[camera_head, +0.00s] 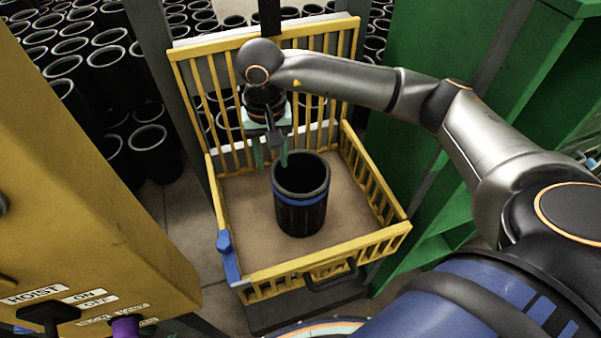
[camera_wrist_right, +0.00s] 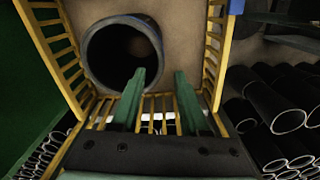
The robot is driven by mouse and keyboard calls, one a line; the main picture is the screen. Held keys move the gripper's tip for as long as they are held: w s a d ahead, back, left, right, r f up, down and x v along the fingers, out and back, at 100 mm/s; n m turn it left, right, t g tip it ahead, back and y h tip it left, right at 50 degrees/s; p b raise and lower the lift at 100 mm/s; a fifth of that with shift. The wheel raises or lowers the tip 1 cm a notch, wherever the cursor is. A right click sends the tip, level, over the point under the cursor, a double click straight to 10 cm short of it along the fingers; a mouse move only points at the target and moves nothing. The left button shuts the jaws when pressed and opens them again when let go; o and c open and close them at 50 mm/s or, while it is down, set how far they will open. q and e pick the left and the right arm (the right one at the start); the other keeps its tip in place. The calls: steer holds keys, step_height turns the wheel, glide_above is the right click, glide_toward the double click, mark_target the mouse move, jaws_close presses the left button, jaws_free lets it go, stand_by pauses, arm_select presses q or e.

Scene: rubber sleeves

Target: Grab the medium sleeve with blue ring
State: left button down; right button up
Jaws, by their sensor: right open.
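The black sleeve with a blue ring (camera_head: 301,215) stands upright on the floor of a yellow-railed hoist platform (camera_head: 240,205). Its open top faces up, and the blue band runs just below the rim. My right gripper (camera_head: 271,160) is above the platform at the sleeve's back left, its green fingers pointing down. In the right wrist view the fingers (camera_wrist_right: 158,90) are apart with nothing between them, and the sleeve's round mouth (camera_wrist_right: 122,55) lies just beyond their tips. I cannot tell if a finger touches the rim. My left gripper is not in view.
Yellow railings surround the platform, with a black handle (camera_head: 330,276) at the front. A yellow hoist control panel (camera_head: 80,200) stands at left and a green cabinet (camera_head: 445,180) at right. Many plain black sleeves (camera_head: 110,60) stand behind at left. Bare platform floor surrounds the ringed sleeve.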

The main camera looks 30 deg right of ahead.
mark_target(272, 174)
steer(key=f, duration=0.6)
steer(key=shift+w+f, duration=0.2)
steer(key=shift+f, duration=0.15)
jaws_close()
steer(key=shift+r, duration=0.15)
stand_by(1.0)
